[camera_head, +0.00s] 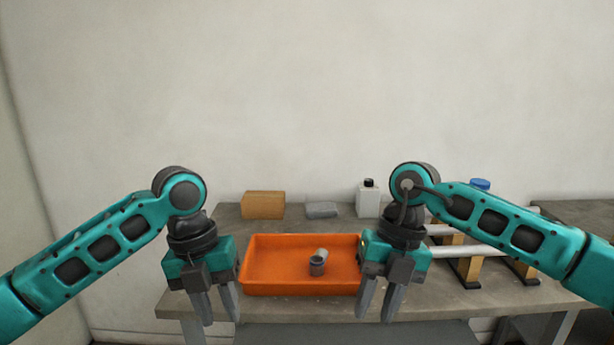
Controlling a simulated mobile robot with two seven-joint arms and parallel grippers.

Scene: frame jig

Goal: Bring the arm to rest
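My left gripper (219,306) hangs pointing down at the left front of the table, left of the orange tray (274,289). Its two fingers are apart with nothing seen between them. My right gripper (376,302) hangs pointing down at the tray's right end and hides part of it. Its fingers are also apart and empty. Both arms are raised and bent, coming in from the two sides.
The tray holds a small grey cylindrical part (317,266). A cardboard box (263,205), a grey block (321,209) and a white bottle (368,201) stand at the table's back. A frame jig with pale bars (468,249) stands at right, partly behind my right arm.

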